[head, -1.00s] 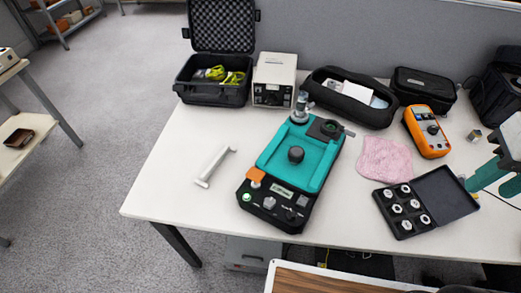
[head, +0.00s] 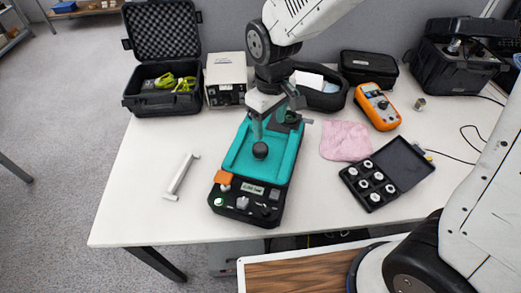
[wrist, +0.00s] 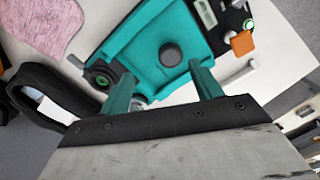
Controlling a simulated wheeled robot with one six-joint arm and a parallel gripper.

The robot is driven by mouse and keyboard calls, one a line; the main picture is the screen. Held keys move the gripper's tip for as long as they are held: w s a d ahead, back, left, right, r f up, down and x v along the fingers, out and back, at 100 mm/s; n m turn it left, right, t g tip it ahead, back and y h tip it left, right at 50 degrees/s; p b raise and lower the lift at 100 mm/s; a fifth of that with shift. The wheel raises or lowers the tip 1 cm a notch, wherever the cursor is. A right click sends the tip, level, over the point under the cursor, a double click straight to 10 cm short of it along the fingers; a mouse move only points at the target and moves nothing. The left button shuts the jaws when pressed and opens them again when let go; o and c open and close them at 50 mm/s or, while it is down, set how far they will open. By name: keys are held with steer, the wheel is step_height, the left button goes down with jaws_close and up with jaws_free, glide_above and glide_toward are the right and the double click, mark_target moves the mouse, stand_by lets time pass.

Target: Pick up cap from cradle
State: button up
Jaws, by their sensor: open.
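A black round knob-like piece (head: 260,150), which looks like the cap, sits in the teal recessed top (head: 236,160) of the calibration unit. I cannot make out a separate cradle around it. In the wrist view the black piece (wrist: 170,54) lies just beyond the fingertips, between their lines. My gripper (head: 273,130) is open and empty, pointing down above the far part of the unit. In the wrist view its two teal fingers (wrist: 159,74) are spread apart, not touching the piece. My gripper partly hides the unit's far end with its dark ring (wrist: 101,80).
A white handle-like bar (head: 181,177) lies left of the unit. A pink cloth (head: 345,141) and an open black case (head: 408,163) of small round pieces lie right. An orange meter (head: 377,106), a white box (head: 225,75) and black cases stand behind. The table's front left is clear.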

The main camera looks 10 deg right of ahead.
mark_target(260, 147)
steer(key=shift+w+a+f, duration=0.2)
steer(key=shift+a+f, duration=0.7)
steer(key=shift+f, duration=0.25)
steer(key=f, duration=0.7)
steer(key=shift+a+f, duration=0.25)
steer(key=shift+f, duration=0.1)
steer(key=c, duration=1.1)
